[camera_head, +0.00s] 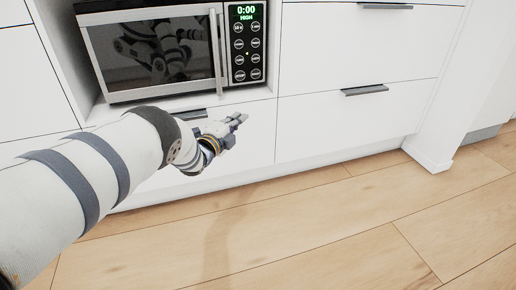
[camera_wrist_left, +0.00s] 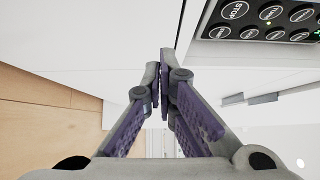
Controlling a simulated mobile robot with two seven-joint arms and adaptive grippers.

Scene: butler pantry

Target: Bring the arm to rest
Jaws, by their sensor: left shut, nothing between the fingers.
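My left arm comes in from the left in the head view and reaches toward the white cabinet front. My left gripper (camera_head: 241,119) is below the microwave, in front of the drawer fronts. In the left wrist view the two fingers of my left gripper (camera_wrist_left: 164,75) meet at the tips, with nothing between them. The microwave (camera_head: 150,55) sits in a cabinet niche with its door shut, and its display reads 0:00 HIGH. Its button panel (camera_wrist_left: 262,20) shows at the top right of the left wrist view. My right gripper is in neither view.
White drawers (camera_head: 345,125) with dark handles (camera_head: 364,90) are right of and below the microwave. One handle is partly hidden behind my left arm. The wooden floor (camera_head: 300,225) in front of the cabinets is clear. A white cabinet end panel (camera_head: 436,120) stands at the right.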

